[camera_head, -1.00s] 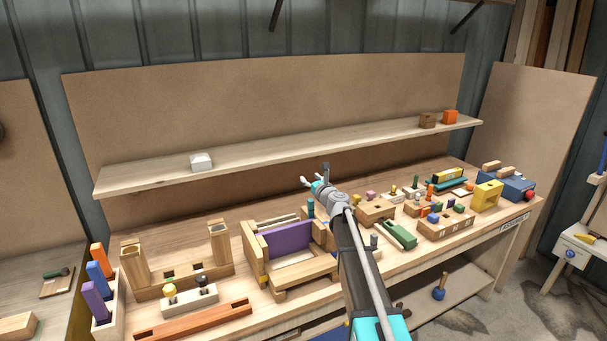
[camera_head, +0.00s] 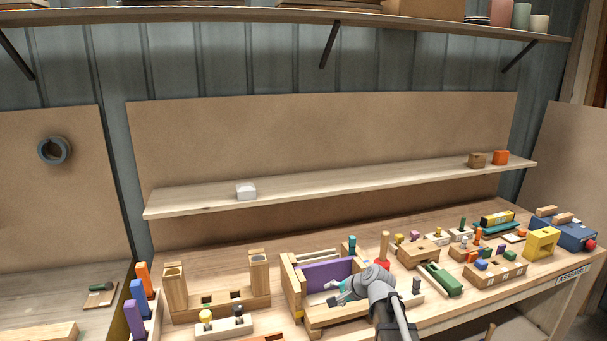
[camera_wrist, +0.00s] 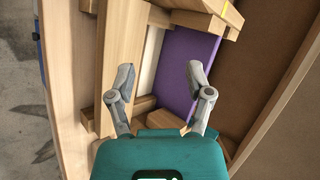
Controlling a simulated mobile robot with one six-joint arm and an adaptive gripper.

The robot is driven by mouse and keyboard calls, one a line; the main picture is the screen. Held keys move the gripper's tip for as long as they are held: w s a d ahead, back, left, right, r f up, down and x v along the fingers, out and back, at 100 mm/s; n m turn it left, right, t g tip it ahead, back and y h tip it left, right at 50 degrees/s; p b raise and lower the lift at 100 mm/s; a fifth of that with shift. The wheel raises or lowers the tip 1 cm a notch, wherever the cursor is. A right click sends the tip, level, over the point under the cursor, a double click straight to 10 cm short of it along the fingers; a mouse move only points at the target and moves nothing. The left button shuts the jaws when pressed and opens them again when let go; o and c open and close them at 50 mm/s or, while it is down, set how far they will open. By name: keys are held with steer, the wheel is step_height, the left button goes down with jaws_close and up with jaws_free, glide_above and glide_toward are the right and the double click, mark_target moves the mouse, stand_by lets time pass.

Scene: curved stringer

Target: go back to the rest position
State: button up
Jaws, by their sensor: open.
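My gripper (camera_head: 346,292) is over the front right part of a wooden assembly with a purple panel (camera_head: 326,272) on the workbench. In the wrist view my gripper (camera_wrist: 160,82) has its two fingers spread apart with nothing between them. The purple panel (camera_wrist: 185,70) and pale wooden boards (camera_wrist: 123,50) lie beyond the fingertips. I cannot tell how high the fingers are above the boards. The lower part of the assembly is partly hidden by my arm.
Block sets crowd the bench: a two-post wooden stand (camera_head: 177,293) on the left, a green block (camera_head: 440,280) and yellow block (camera_head: 541,244) on the right. A shelf behind carries a white block (camera_head: 246,192), a brown block (camera_head: 477,160) and an orange block (camera_head: 500,157).

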steer(key=s+d+f+n+g+h, duration=0.2)
steer(key=s+n, duration=0.1)
steer(key=s, duration=0.4)
steer(key=s+d+f+n+g+h, duration=0.2)
steer(key=s+d+n, duration=0.1)
steer(key=s, duration=0.3)
steer(key=s+d+f+n+g+h, duration=0.1)
steer(key=s+d+n+g+h, duration=0.1)
steer(key=s, duration=0.5)
steer(key=shift+s+d+f+n+h, duration=0.3)
steer(key=shift+d+f+n+h, duration=0.15)
steer(key=shift+n, duration=0.25)
